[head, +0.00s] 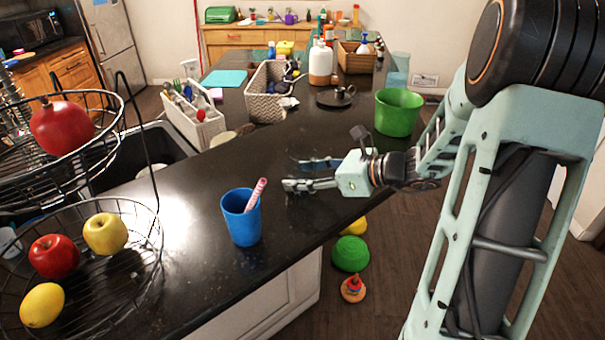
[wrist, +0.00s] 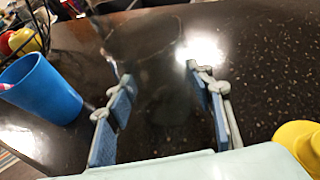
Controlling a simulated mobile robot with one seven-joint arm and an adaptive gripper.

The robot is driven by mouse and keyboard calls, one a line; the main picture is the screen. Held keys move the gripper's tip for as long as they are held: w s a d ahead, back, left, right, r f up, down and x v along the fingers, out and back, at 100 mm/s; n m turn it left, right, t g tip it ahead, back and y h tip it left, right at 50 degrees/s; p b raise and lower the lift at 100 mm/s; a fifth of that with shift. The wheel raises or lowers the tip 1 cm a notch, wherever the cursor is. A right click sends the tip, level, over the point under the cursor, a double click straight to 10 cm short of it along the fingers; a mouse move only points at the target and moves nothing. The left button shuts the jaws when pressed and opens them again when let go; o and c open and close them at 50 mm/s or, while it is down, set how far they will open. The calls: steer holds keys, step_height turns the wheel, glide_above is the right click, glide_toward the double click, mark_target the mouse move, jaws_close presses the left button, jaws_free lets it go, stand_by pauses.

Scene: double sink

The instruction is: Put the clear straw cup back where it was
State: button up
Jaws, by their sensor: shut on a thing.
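My gripper (head: 312,173) reaches in from the right, low over the black counter, beside its right edge. In the wrist view its blue-padded fingers (wrist: 160,108) stand apart around a faint see-through shape, which I take to be the clear straw cup (wrist: 150,85). Its outline is hardly visible against the dark counter, and I cannot make out a straw or whether its base touches the counter. A blue cup (head: 241,218) with a pink-and-white striped stick in it stands left of my gripper, apart from it; the wrist view also shows this cup (wrist: 42,88).
A wire fruit basket (head: 120,275) is at the left, by the sink (head: 135,160). A white caddy (head: 193,115), a woven basket (head: 268,95) and a green bucket (head: 397,112) stand farther back. A green thing (head: 351,254) lies on the floor. The counter around the blue cup is clear.

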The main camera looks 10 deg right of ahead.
steer(key=shift+f, duration=0.2)
steer(key=o, duration=1.4)
steer(key=shift+r, duration=0.1)
steer(key=shift+c, duration=0.2)
steer(key=shift+r, duration=0.15)
steer(key=b+v, duration=0.1)
steer(key=v, duration=1.1)
